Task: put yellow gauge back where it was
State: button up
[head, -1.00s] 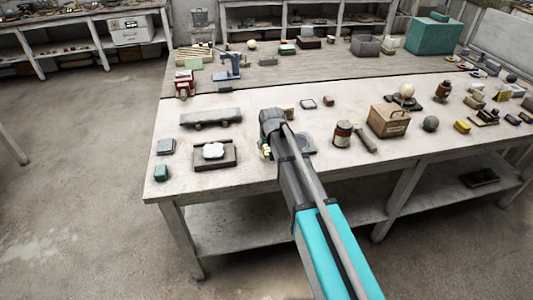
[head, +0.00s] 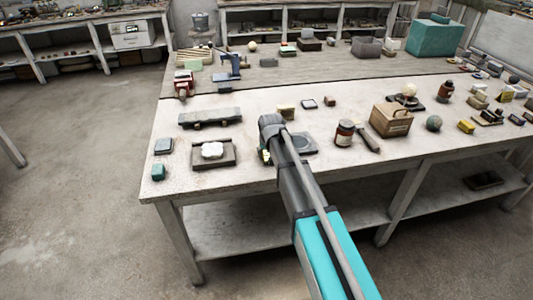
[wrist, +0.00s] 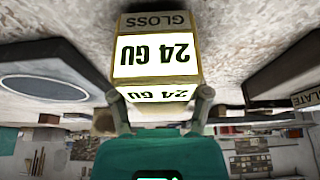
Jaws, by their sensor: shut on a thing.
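The yellow gauge (wrist: 155,65) fills the upper middle of the wrist view, upside down. It has yellow edges, a grey face marked GLOSS and lit white displays reading 24 GU. My gripper (wrist: 159,106) is shut on it, with one finger at each side. In the head view my gripper (head: 266,150) is over the near part of the table, between a dark tray with a white lump and a grey plate with a disc. The gauge is mostly hidden there behind my gripper. I cannot tell whether it touches the table.
The dark tray (head: 225,163) is left of my gripper; its label in the wrist view (wrist: 309,95) ends in PLATE. The grey plate (head: 309,149) is close on the right. A jar (head: 344,134) and wooden box (head: 377,121) stand farther right. The table's front edge is near.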

jog(key=shift+f, duration=0.15)
jog(key=o, duration=1)
jog(key=shift+r, duration=0.25)
jog(key=p+v, duration=1.1)
jog(key=v, duration=0.1)
jog(key=shift+s, duration=0.1)
dwell(0.9)
jog(key=s+d+m+g, duration=0.1)
jog(key=s+d, duration=0.6)
jog(key=s+d+f+m+g, duration=0.1)
jog(key=s+d, duration=0.6)
jog(key=s+d+m+g+h, duration=0.1)
jog(key=s+d+g, duration=0.1)
jog(key=s+d, duration=0.6)
jog(key=shift+f, duration=0.25)
